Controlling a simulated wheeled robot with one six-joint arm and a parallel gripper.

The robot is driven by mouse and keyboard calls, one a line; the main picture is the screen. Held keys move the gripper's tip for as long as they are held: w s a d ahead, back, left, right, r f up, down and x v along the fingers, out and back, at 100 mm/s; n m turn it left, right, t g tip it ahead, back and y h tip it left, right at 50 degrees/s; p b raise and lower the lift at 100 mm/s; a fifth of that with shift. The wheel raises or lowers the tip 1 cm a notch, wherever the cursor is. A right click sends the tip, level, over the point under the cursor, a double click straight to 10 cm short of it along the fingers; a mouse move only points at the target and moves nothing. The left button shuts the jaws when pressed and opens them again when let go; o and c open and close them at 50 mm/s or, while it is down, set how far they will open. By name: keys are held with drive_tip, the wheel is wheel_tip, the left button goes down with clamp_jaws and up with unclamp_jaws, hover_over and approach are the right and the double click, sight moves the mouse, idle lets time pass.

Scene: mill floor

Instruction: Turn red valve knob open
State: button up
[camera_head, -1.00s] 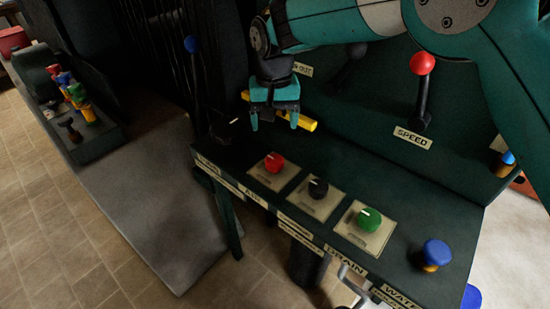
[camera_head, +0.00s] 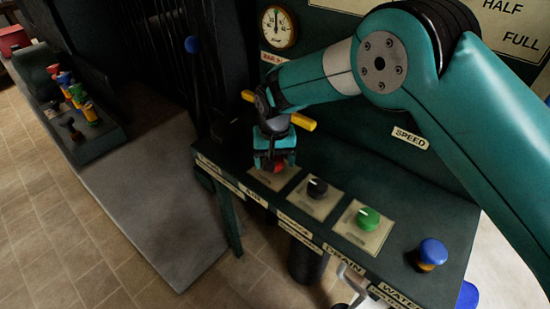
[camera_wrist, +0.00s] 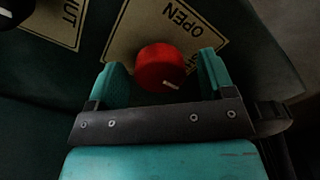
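The red valve knob (camera_wrist: 165,66) sits on a pale label plate (camera_wrist: 122,42) on the panel. The plate reads OPEN, and a second word, partly hidden by the knob, looks like SHUT. A short white mark shows on the knob's near side in the wrist view. My gripper (camera_wrist: 164,75) is open, with one teal finger on each side of the knob. Whether either finger touches it I cannot tell. In the head view my gripper (camera_head: 274,164) is down over the knob and hides most of it.
A black knob (camera_head: 317,187) and a green knob (camera_head: 368,217) stand to the right on the same console, then a blue knob (camera_head: 432,252). A yellow bar (camera_head: 302,122) lies behind my gripper. A gauge (camera_head: 279,27) is on the wall behind.

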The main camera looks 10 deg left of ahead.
drive_tip(key=c, duration=0.9)
drive_tip(key=n, duration=0.4)
drive_tip(key=shift+b, duration=0.35)
drive_tip(key=n, duration=0.4)
drive_tip(key=shift+n, duration=0.3)
drive_tip(key=n, duration=0.4)
drive_tip(key=shift+n+b, duration=0.3)
drive_tip(key=shift+b, duration=0.05)
drive_tip(key=n, duration=0.4)
drive_tip(key=shift+a+n, duration=0.1)
drive_tip(key=shift+n, duration=0.2)
